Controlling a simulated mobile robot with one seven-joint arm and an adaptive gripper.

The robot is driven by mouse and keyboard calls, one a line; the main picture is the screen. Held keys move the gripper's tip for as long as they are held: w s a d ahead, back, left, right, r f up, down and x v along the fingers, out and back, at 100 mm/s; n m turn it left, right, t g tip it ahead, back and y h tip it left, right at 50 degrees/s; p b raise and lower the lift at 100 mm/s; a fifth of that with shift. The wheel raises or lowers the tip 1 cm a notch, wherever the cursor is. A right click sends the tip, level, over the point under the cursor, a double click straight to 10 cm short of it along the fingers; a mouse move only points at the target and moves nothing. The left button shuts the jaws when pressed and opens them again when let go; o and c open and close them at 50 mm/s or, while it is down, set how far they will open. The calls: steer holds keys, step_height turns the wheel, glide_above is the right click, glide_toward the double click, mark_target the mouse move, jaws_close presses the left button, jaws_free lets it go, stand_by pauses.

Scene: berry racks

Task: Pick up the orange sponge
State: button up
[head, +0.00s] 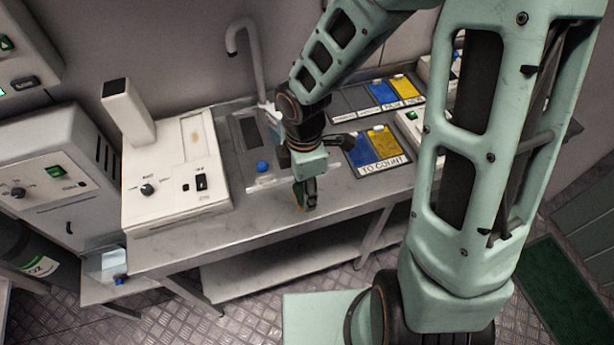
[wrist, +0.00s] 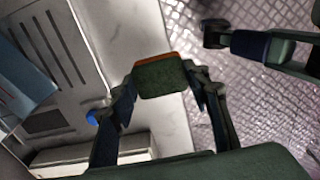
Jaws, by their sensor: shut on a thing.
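The sponge (wrist: 162,78) shows in the wrist view with a dark green face toward the camera and an orange strip along its far edge. My gripper (wrist: 160,88) is shut on it, one finger at each side. In the head view my gripper (head: 306,196) points down near the front edge of the metal counter (head: 255,205). Only a sliver of orange shows at its fingertips there, and the fingers hide most of the sponge. I cannot tell exactly how high the sponge is above the counter.
A white machine (head: 180,170) with knobs stands left of my gripper. A tap (head: 255,60) and a blue ball-like knob (head: 263,167) are behind it. Blue and yellow bins labelled "TO COUNT" (head: 385,163) are to the right. Patterned floor lies beyond the counter's front edge.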

steer(key=s+a+r+b, duration=0.1)
steer(key=s+a+r, duration=0.1)
steer(key=s+r, duration=0.3)
steer(key=shift+s+a, duration=0.15)
steer(key=shift+s, duration=2.05)
steer(key=shift+o, duration=0.4)
